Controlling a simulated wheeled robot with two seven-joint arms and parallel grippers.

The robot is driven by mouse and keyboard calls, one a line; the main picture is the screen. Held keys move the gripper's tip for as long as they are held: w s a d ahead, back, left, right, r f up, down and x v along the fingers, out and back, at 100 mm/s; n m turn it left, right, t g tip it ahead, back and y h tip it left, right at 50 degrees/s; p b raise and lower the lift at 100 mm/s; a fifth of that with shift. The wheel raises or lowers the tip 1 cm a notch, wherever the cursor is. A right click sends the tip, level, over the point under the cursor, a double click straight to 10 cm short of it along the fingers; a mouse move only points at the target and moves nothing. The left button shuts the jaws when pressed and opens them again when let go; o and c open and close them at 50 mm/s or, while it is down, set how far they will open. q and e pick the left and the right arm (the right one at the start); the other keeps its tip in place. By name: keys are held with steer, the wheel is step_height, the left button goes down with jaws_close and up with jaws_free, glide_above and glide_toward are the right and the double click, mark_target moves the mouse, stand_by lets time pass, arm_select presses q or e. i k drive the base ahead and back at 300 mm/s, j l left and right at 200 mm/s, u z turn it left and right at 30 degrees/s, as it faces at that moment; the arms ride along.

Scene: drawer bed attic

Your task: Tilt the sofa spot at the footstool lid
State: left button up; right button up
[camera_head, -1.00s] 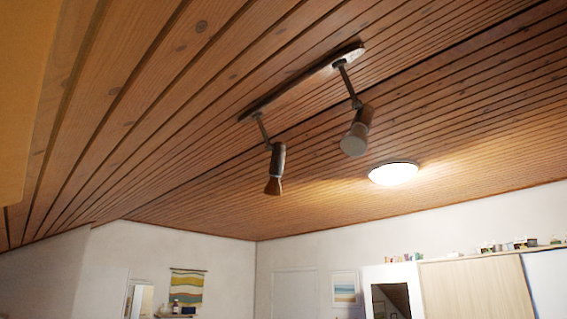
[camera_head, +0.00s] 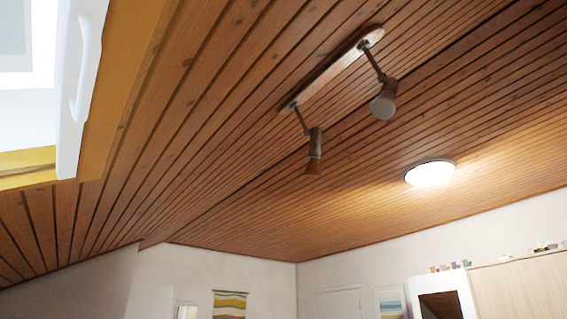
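A spotlight bar (camera_head: 330,72) is fixed to the sloped wooden ceiling and carries two spot heads on short arms. The nearer-left spot head (camera_head: 314,152) hangs with its lower end pointing down. The right spot head (camera_head: 384,99) is tilted, its pale round face turned partly toward me. Both spots look unlit. I cannot tell from this view which one is the sofa spot. The sofa and the footstool lid are not in view. Neither of my grippers shows.
A white framed skylight window (camera_head: 80,85) with a yellowish surround is at the upper left. A lit round ceiling lamp (camera_head: 430,173) is to the right. A striped wall hanging (camera_head: 229,305), a pale cabinet (camera_head: 520,290) and small items on top are low in view.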

mark_target(315, 138)
steer(key=i+l+u, duration=0.1)
steer(key=u, duration=0.4)
steer(key=i+l+u, duration=0.1)
steer(key=u, duration=0.35)
steer(key=i+l+u, duration=0.1)
steer(key=u, duration=0.4)
steer(key=l+u, duration=0.25)
steer(key=u, duration=0.2)
steer(key=l+u, duration=0.2)
steer(key=u, duration=0.3)
